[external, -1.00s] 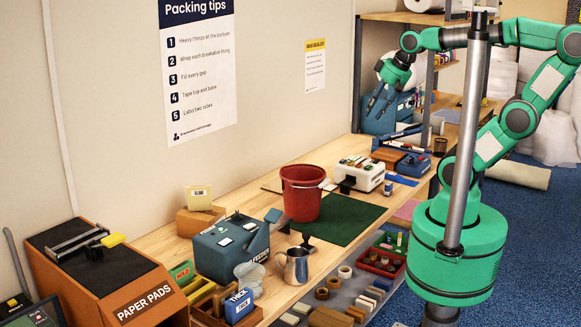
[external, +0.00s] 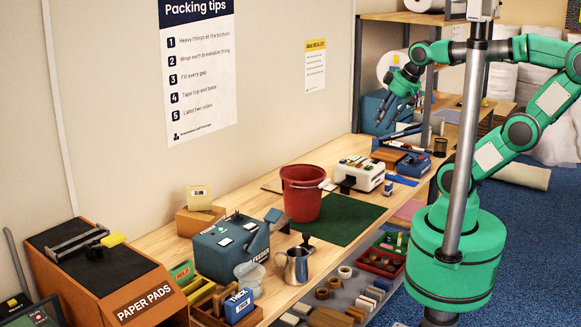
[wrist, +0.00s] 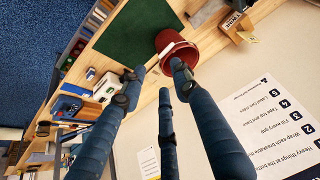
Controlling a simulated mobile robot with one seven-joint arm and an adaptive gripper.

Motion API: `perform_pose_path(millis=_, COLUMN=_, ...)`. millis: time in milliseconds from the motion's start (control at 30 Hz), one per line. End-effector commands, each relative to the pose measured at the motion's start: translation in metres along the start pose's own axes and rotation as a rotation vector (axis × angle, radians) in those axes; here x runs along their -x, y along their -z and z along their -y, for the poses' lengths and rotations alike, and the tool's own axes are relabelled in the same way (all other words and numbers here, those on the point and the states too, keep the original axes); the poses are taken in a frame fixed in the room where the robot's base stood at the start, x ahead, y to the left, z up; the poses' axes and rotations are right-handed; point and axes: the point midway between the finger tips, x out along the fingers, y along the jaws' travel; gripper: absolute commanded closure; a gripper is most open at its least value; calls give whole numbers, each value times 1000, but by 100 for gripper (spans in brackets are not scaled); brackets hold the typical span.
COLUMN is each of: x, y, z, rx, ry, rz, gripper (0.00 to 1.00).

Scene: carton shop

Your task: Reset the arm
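My green arm stands at the right in the external view, bent over the far part of the bench. My gripper (external: 387,116) has dark blue fingers that point down in front of the blue machine at the back. In the wrist view my gripper (wrist: 160,80) shows its fingers spread apart with nothing between them. The red bucket (external: 302,193) stands on the bench by the green mat (external: 347,218), well apart from the fingers. It also shows in the wrist view (wrist: 178,48), beyond the fingertips.
The wooden bench holds a white device (external: 359,175), a blue-grey tape machine (external: 230,247), a metal jug (external: 296,265) and an orange paper-pad box (external: 100,275). Shelving (external: 420,17) stands behind my gripper. The wall is at the left.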

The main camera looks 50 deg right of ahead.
Motion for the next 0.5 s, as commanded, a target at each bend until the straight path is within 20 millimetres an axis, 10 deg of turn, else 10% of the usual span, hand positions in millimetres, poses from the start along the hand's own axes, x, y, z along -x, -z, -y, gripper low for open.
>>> perform_pose_path(millis=500, x=-62, y=-33, z=0, rx=0, ry=0, rz=0, gripper=69)
